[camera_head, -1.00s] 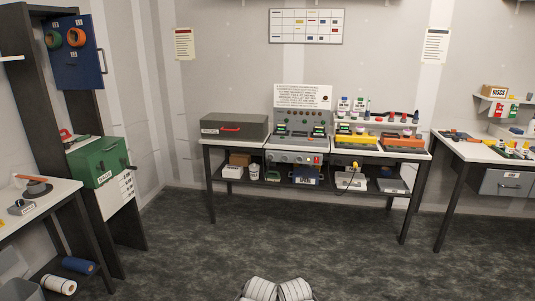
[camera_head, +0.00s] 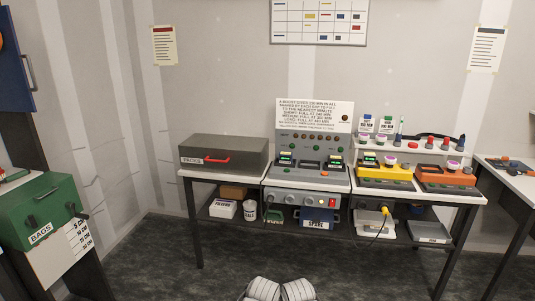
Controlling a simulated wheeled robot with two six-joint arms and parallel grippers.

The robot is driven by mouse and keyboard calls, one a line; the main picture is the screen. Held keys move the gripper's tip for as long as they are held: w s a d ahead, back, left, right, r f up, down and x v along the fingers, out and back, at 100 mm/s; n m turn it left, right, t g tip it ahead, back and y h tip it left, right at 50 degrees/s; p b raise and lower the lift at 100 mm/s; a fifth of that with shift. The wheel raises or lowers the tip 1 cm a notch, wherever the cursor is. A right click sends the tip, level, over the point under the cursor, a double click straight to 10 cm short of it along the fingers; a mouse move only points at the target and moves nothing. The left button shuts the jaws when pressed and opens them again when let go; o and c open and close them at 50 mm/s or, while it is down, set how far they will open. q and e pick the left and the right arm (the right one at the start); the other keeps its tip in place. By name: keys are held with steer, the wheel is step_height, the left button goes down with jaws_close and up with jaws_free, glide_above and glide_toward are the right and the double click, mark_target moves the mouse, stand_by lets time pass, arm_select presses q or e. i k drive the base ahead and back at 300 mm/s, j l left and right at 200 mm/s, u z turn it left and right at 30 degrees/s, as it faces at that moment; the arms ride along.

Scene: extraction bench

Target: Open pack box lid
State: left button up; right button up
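The pack box (camera_head: 222,155) is a dark grey box labelled "PACKS" with a red handle on its front. It stands on the left end of the white-topped bench ahead, and its lid is closed. Two white, striped rounded shapes (camera_head: 281,290) show at the bottom edge of the view and appear to be part of me. Neither gripper can be made out in this view.
A green box labelled "BAGS" (camera_head: 43,209) stands at the left. Right of the pack box are a grey control panel (camera_head: 310,165), a yellow unit (camera_head: 384,176) and an orange unit (camera_head: 445,179). A lower shelf holds small boxes. The dark floor before the bench is clear.

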mark_target(233, 153)
steer(key=i, duration=1.8)
steer(key=i+l+u, duration=0.1)
steer(key=i+u, duration=0.3)
steer(key=i, duration=0.1)
